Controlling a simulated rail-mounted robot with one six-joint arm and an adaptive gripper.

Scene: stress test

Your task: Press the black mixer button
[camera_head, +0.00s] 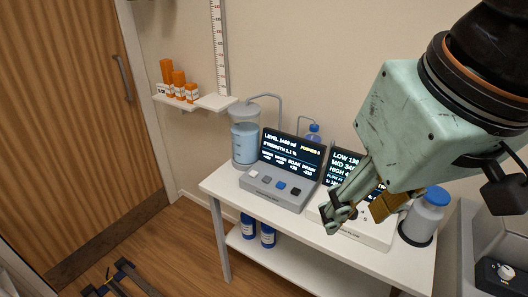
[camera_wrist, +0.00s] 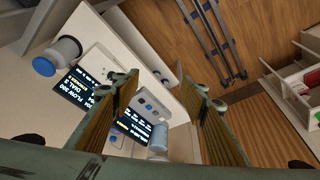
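The mixer panel (camera_head: 275,191) is a grey box on the white table, with a lit screen (camera_head: 291,152) behind its row of buttons. My gripper (camera_head: 358,215) is right of the mixer, in front of the neighbouring device, and apart from the black button. In the wrist view, my gripper's fingers (camera_wrist: 165,90) stand wide apart with nothing between them. The mixer (camera_wrist: 150,104) shows beyond them, in the gap; which button is black is too small to tell there.
A second device (camera_head: 352,229) with a lit screen is partly hidden behind my gripper. A clear tank (camera_head: 245,146) stands left of the mixer, and a grey blue-capped bottle (camera_head: 425,219) stands at the right. A shelf (camera_head: 196,101) holds orange bottles. Blue bottles (camera_head: 258,234) stand below.

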